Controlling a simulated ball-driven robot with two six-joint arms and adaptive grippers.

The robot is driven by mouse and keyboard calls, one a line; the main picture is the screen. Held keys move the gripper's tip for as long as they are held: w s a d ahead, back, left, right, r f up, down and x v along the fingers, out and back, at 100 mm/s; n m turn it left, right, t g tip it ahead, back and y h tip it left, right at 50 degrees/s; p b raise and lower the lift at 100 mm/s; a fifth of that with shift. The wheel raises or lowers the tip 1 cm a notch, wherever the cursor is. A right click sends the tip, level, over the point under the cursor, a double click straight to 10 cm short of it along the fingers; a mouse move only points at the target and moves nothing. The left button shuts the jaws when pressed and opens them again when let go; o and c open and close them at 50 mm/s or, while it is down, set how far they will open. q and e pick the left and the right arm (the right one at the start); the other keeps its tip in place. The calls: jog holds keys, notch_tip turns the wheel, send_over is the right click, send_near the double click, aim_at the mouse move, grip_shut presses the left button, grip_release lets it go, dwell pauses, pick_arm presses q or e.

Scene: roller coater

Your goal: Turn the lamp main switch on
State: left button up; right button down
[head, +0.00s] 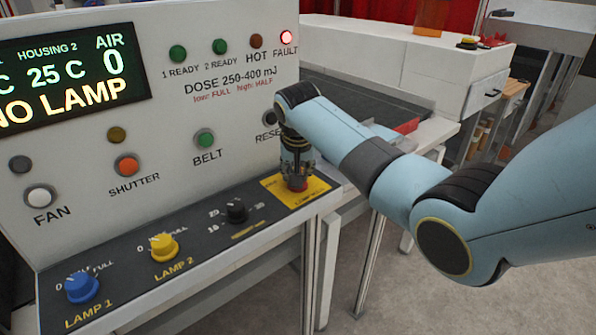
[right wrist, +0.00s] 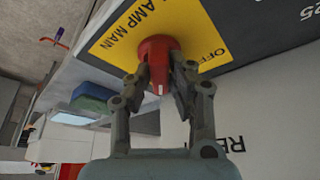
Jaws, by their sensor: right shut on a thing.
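The red lamp main switch knob (right wrist: 156,52) sits on a yellow plate (right wrist: 112,45) marked LAMP MAIN and OFF. A white mark shows on its near face in the right wrist view; I cannot tell which position it points to. My right gripper (right wrist: 162,80) has a finger on each side of the knob and is shut on it. In the head view my right gripper (head: 296,172) comes down from above onto the yellow plate (head: 312,190) at the panel's right end and hides most of the red knob (head: 298,185). My left gripper is out of view.
The display (head: 70,78) reads NO LAMP, and the FAULT light (head: 286,37) glows red. The blue LAMP 1 knob (head: 82,288), yellow LAMP 2 knob (head: 164,247) and a black knob (head: 236,210) stand left of my gripper. My right forearm covers part of the conveyor behind.

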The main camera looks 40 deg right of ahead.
jog(key=shift+m, duration=0.6)
jog(key=c, duration=1.2)
grip_release()
jog(key=shift+w, duration=0.1)
jog(key=shift+c, duration=0.2)
jog(key=v, duration=1.2)
jog(key=shift+w+a, duration=0.2)
